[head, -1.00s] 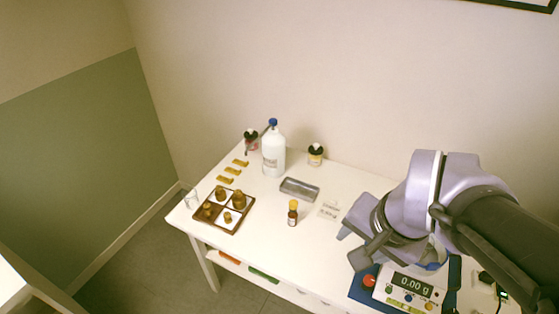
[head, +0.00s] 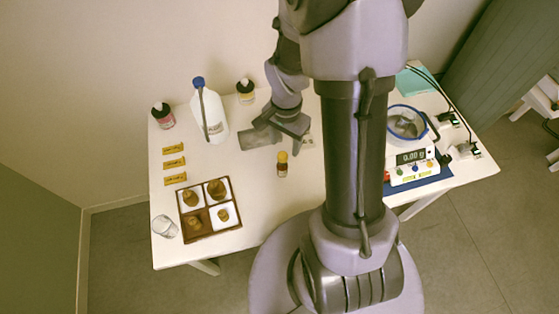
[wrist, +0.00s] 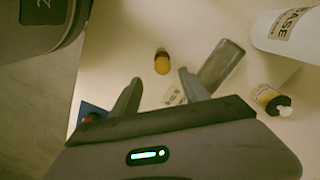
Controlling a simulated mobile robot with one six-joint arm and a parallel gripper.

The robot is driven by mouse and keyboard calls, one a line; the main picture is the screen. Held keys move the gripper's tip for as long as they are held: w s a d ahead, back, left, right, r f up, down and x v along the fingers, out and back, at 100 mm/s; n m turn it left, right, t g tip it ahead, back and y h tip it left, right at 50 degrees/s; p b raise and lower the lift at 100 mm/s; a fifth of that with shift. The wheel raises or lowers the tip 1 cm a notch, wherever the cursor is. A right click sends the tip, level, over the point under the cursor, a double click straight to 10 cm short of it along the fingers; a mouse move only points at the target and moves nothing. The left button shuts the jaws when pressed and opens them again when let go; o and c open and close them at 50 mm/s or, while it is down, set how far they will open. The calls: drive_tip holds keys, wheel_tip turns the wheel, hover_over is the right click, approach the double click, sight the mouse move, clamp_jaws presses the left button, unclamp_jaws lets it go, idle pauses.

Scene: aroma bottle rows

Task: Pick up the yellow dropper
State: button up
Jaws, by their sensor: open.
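A small amber bottle with a yellow cap (head: 282,163) stands upright on the white table. In the wrist view its cap (wrist: 162,57) shows just beyond the gap between my fingertips. A bottle with a yellow body and a black-and-white dropper top (head: 245,91) stands near the wall; it also shows at the right of the wrist view (wrist: 267,97). I cannot tell which of the two is the yellow dropper. My gripper (head: 283,127) is open and empty, above the table near the metal tray, behind the amber bottle in the head view. It touches neither bottle.
The metal tray (head: 257,139) is partly hidden behind my gripper. A large white bottle (head: 210,115), a pink dropper bottle (head: 163,117), a divided brown box (head: 210,232) and a glass (head: 165,228) stand left. A scale (head: 411,168) is at right.

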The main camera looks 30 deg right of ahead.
sight(283, 154)
drive_tip(key=f+b, duration=0.1)
drive_tip(key=f, duration=0.1)
drive_tip(key=f+b, duration=0.1)
drive_tip(key=f, duration=0.2)
drive_tip(key=f+b, duration=0.1)
drive_tip(key=f, duration=0.1)
drive_tip(key=shift+w+f, duration=0.15)
drive_tip(key=shift+w, duration=0.15)
drive_tip(key=shift+r, duration=0.2)
drive_tip(key=c, duration=0.8)
